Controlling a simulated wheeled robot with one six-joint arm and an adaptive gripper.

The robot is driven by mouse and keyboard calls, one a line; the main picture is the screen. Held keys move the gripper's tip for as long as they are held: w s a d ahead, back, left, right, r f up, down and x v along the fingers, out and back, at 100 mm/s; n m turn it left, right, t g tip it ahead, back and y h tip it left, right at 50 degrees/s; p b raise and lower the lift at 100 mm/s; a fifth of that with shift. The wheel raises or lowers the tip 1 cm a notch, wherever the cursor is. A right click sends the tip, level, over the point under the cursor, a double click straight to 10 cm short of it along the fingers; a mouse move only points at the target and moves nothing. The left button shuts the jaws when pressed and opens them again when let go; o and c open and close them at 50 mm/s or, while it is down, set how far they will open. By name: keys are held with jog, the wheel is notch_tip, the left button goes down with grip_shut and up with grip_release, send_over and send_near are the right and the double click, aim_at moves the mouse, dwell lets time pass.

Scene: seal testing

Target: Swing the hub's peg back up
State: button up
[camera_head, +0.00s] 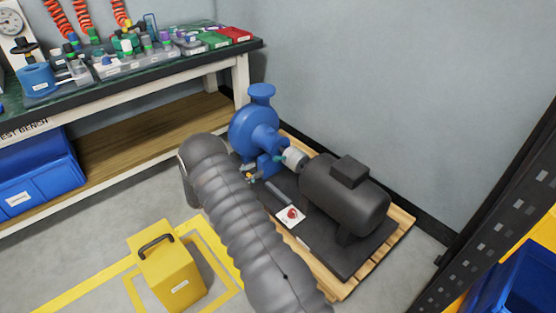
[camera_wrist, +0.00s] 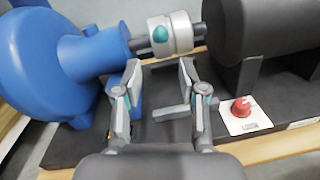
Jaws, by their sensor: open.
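The hub (camera_wrist: 178,36) is a light grey coupling on the shaft between the blue pump and the dark motor. It also shows in the head view (camera_head: 295,157). Its peg (camera_wrist: 159,34) is teal and shows as a round end on the hub's side facing the wrist camera. My gripper (camera_wrist: 160,68) is open and empty, with its two fingertips apart just below the hub in the wrist view. The peg lies between the fingers' lines, beyond the tips. I see no contact. In the head view my arm hides most of the gripper.
The blue pump (camera_wrist: 45,60) stands left of the hub and the motor (camera_wrist: 262,28) right. A red knob (camera_wrist: 242,105) on a white plate sits on the dark base. A grey bracket (camera_wrist: 172,112) lies below the hub. A yellow box (camera_head: 170,272) stands on the floor.

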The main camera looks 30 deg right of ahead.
aim_at(278, 159)
jog(key=d, duration=1.1)
jog(key=shift+w+d, duration=0.25)
jog(key=shift+w, duration=0.05)
jog(key=shift+c, duration=0.2)
grip_shut()
